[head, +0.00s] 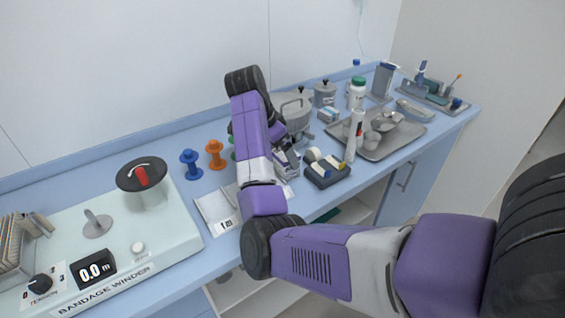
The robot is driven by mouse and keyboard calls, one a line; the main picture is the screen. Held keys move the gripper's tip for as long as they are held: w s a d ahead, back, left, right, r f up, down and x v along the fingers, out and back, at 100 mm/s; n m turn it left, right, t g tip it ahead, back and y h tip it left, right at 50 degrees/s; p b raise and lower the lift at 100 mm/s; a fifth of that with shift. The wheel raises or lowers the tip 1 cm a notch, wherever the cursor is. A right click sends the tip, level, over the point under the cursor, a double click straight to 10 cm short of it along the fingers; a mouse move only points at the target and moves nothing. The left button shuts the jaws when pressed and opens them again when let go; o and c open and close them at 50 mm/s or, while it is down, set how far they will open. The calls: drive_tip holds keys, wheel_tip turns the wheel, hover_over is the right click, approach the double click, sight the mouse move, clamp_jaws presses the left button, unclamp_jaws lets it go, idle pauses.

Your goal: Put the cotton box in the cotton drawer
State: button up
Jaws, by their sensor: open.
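My gripper (287,164) is partly hidden behind my purple arm, low over the blue counter. It is open, and I see nothing held in it. Just right of it is a small dark blue box or holder (327,178) with white, blue and yellow pieces on top; I cannot tell whether this is the cotton box. No drawer marked for cotton can be made out. A cabinet front with a metal handle (406,176) is below the counter at the right.
A bandage winder (168,229) fills the counter's left. Blue (191,164) and orange (215,154) spools stand behind. An open shelf (352,212) is below.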

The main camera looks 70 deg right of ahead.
drive_tip(key=shift+x, duration=2.25)
drive_tip(key=shift+s+r, duration=0.1)
drive_tip(key=shift+s, duration=0.1)
drive_tip(key=c, duration=1.5)
drive_tip(key=shift+o, duration=0.2)
drive_tip(key=shift+d+p, duration=0.1)
drive_tip(key=shift+p, duration=0.2)
drive_tip(key=shift+r, duration=0.15)
drive_tip(key=shift+r+p, duration=1.4)
drive_tip(key=shift+p, duration=0.1)
